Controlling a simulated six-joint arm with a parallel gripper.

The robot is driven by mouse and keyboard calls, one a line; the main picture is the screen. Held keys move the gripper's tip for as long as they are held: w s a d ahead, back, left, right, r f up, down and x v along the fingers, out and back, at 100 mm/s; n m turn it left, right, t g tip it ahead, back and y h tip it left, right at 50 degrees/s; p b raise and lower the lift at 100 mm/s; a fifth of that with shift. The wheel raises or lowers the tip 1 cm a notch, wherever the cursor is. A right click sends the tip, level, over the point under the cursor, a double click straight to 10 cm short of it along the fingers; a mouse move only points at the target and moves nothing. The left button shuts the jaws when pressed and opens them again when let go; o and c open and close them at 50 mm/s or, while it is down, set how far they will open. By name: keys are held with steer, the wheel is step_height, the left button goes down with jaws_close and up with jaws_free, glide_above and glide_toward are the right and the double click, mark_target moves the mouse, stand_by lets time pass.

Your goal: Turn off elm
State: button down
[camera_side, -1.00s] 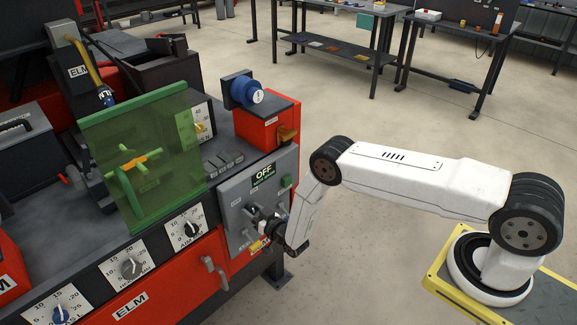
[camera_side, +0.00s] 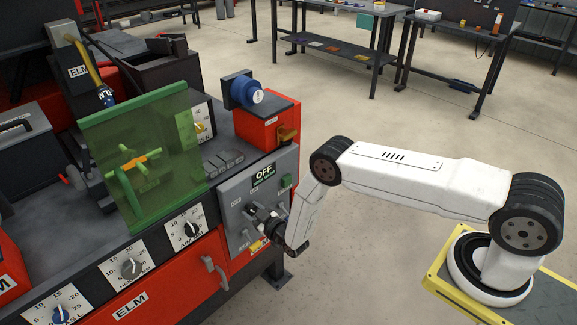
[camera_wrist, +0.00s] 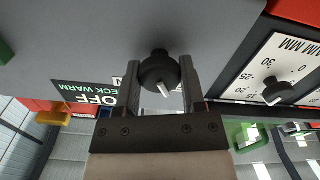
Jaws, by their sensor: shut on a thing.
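The ELM machine's grey control panel (camera_side: 236,196) faces my arm and carries a dark sign (camera_side: 263,174) reading OFF. The sign also shows upside down in the wrist view (camera_wrist: 95,98). My gripper (camera_side: 262,218) is at the lower part of this panel. In the wrist view my gripper (camera_wrist: 160,72) is shut on a round black knob (camera_wrist: 157,66) with a pale pointer, one finger on each side. In the side view the knob is mostly hidden by the gripper.
A green button (camera_side: 286,182) sits on the panel's right side. Dials (camera_side: 188,229) line the front to the left, above a red door with a grey handle (camera_side: 213,276). A red box (camera_side: 262,125) with a blue knob stands above the panel.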

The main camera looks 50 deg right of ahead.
steer(key=shift+c, duration=1)
jaws_free()
steer(key=shift+s, duration=0.1)
steer(key=s, duration=0.7)
steer(key=shift+s, duration=0.3)
